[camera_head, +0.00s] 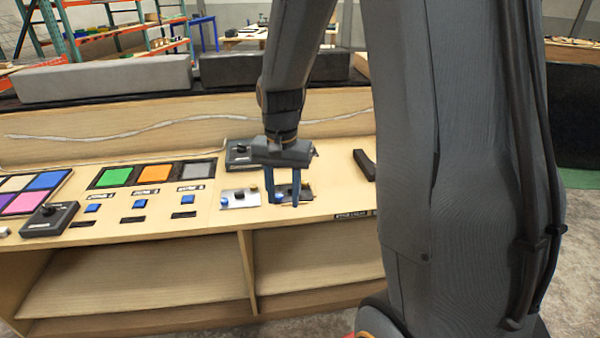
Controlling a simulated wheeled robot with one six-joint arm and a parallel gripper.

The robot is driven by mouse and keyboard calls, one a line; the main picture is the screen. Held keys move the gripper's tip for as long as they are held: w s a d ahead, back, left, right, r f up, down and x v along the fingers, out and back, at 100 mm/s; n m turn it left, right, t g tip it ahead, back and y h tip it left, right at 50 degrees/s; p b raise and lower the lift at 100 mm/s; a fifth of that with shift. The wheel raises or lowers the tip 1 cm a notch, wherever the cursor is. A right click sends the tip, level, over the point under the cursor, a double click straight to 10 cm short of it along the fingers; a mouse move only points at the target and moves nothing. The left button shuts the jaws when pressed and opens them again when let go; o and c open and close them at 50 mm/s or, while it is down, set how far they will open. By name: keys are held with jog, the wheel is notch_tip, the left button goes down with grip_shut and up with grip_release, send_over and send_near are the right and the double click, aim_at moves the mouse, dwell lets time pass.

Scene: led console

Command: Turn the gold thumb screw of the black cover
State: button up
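My gripper (283,198) points down over the console, right of its middle. Its two blue fingers stand apart with a gap between them, and I see nothing clearly held. A small dark plate, seemingly the black cover (307,197), lies behind and around the fingertips and is partly hidden by them. A small dark knob shows at its right end. I cannot make out the gold thumb screw clearly. I cannot tell whether the fingertips touch the cover. A silver plate (238,199) with a blue knob (224,201) and a dark knob lies just left of the fingers.
A dark box (238,153) stands behind the gripper. A black bar (364,164) lies to the right. Green, orange and grey panels (154,173) with blue buttons are left, and a joystick box (49,219) farther left. My arm hides the console's right side.

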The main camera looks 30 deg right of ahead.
jog(key=w+d+m+p, duration=0.3)
jog(key=w+d+m, duration=0.45)
jog(key=w, duration=0.35)
jog(key=m+p, duration=0.4)
jog(key=m, duration=0.5)
send_near(304, 182)
jog(key=shift+w+d+f, duration=0.15)
jog(key=shift+f, duration=0.05)
jog(key=shift+f+p, duration=1.4)
jog(key=shift+f, duration=2.25)
grip_shut()
